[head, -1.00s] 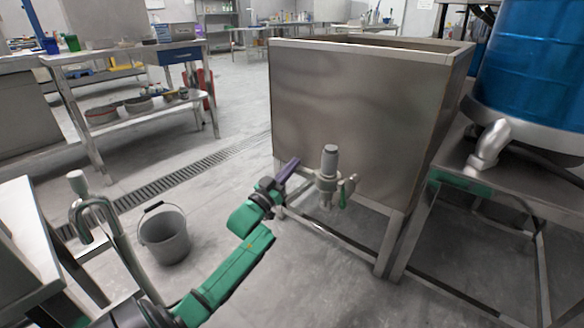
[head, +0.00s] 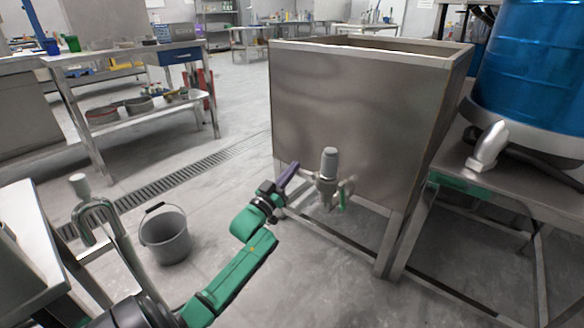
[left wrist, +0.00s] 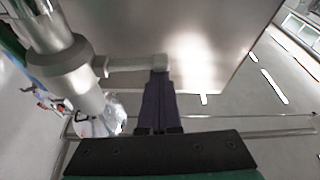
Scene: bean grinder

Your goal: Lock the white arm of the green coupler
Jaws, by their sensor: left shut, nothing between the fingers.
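A grey valve fitting (head: 328,170) is on the tank's lower front, with a small green part (head: 342,200) at its right. I take this for the coupler, but its parts are too small to be sure. My left gripper (head: 294,167) is shut and empty, its purple fingers just left of the fitting. In the left wrist view, a pale grey arm (left wrist: 135,64) juts from the thick fitting body (left wrist: 68,65). Its end is at my left fingertips (left wrist: 160,78); I cannot tell whether they touch. My right gripper does not show.
A large steel tank (head: 350,115) stands behind the fitting. A blue drum (head: 530,65) and a pale pipe piece (head: 488,147) are on the right bench. A grey bucket (head: 166,240) stands on the floor at left.

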